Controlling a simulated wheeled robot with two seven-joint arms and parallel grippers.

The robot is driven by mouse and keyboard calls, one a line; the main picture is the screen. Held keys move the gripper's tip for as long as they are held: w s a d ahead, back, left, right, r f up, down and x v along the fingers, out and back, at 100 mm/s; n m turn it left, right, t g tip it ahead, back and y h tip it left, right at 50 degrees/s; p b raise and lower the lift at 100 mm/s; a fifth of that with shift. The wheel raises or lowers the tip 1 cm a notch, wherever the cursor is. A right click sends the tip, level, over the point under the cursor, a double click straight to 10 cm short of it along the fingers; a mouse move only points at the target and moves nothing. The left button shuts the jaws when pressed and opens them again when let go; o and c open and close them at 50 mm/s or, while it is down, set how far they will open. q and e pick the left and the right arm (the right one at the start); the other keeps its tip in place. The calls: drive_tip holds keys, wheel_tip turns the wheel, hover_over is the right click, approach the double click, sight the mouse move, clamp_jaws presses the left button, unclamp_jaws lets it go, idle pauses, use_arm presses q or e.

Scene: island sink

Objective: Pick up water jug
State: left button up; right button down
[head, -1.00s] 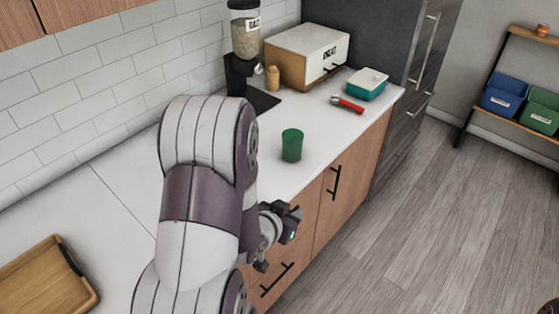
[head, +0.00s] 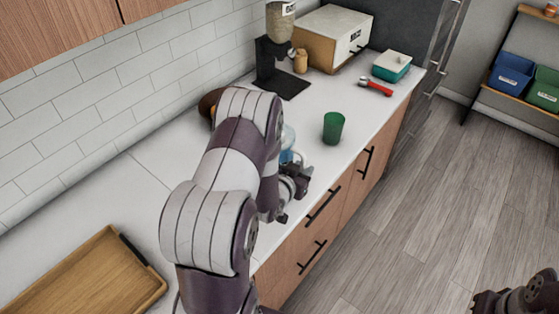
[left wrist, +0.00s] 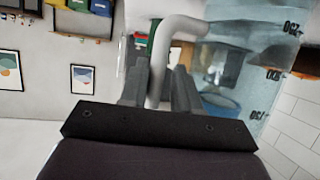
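The water jug (head: 287,140) is a clear bluish container on the counter, mostly hidden behind my left arm in the head view. In the left wrist view the jug (left wrist: 235,75) fills the upper right, with dark measuring marks on its wall. Its pale curved handle (left wrist: 158,70) runs down between the two fingers of my left gripper (left wrist: 160,92). The fingers stand close on either side of the handle; whether they press on it is unclear. In the head view my left gripper (head: 296,180) is at the counter's front edge. Part of my right arm shows at the lower right corner.
A green cup (head: 333,128) stands on the counter just right of the jug. Farther back are a red-handled tool (head: 375,88), a teal container (head: 392,66), a bread box (head: 325,40) and a dispenser (head: 279,45). A wooden tray (head: 90,280) lies at the lower left.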

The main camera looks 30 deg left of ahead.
use_arm(q)
drive_tip(key=shift+d, duration=0.15)
drive_tip(key=c, duration=0.5)
drive_tip(key=shift+d, duration=0.1)
clamp_jaws()
drive_tip(key=shift+r, duration=0.1)
drive_tip(key=shift+r, duration=0.15)
